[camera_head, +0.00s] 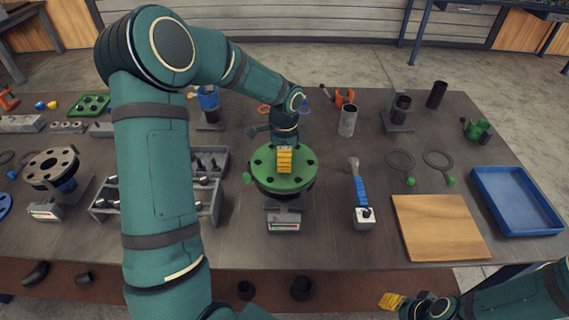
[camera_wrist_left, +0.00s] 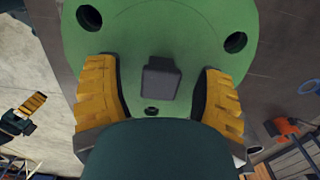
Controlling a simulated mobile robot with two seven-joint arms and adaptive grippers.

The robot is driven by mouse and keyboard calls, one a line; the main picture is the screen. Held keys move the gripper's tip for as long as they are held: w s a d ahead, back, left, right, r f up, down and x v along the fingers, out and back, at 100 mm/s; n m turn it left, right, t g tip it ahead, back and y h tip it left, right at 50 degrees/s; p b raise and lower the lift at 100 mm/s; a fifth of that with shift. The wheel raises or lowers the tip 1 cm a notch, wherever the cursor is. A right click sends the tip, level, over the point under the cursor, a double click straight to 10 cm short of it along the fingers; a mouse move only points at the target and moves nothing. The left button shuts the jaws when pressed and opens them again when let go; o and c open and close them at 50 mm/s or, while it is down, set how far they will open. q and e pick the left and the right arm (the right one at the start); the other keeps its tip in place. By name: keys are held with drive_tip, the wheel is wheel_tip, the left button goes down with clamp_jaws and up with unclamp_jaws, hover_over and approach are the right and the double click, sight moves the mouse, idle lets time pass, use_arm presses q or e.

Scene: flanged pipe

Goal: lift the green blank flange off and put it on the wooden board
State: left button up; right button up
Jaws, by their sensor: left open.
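The green blank flange (camera_head: 300,179) is a round disc with bolt holes. It sits on top of a dark pipe end on a stand at the middle of the table. My left gripper (camera_head: 285,160) is right above its centre. In the left wrist view the flange (camera_wrist_left: 190,30) fills the top, and a dark block-shaped handle (camera_wrist_left: 160,78) stands up between the two yellow fingers of the left gripper (camera_wrist_left: 160,95). The fingers are apart, with gaps beside the handle. The wooden board (camera_head: 440,228) lies bare at the front right. My right gripper (camera_head: 392,301) is low at the front edge.
A blue tray (camera_head: 517,200) lies right of the board. A grey bin with bolts (camera_head: 213,190) is left of the flange. Two dark rings (camera_head: 400,160) lie behind the board.

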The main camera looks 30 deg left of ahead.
use_arm(q)
drive_tip(key=shift+f, duration=0.15)
drive_tip(key=shift+c, duration=0.2)
clamp_jaws()
drive_tip(key=shift+w, duration=0.1)
wheel_tip(320, 180, up, 10)
drive_tip(key=shift+r+p, duration=0.1)
drive_tip(key=shift+p, duration=0.5)
drive_tip(key=shift+r+p, duration=2.1)
drive_tip(key=shift+r, duration=0.4)
